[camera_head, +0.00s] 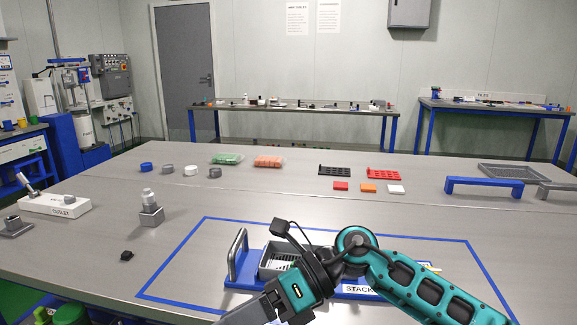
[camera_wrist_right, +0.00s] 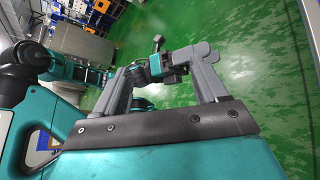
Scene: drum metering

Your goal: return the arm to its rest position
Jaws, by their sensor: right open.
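My right arm (camera_head: 405,287), teal and dark grey, reaches in from the lower right of the head view. It bends over the front of the bench, across the blue fixture (camera_head: 240,273) marked "STACK". Its wrist points down and left to the bottom edge, where the fingertips are cut off. In the right wrist view my right gripper (camera_wrist_right: 168,62) is open, its two grey fingers apart over green floor. No held object can be made out between them.
The fixture and a grey tray (camera_head: 279,259) stand inside a blue taped outline (camera_head: 205,219), partly hidden by my arm. Green floor (camera_wrist_right: 265,70) shows beyond the right gripper.

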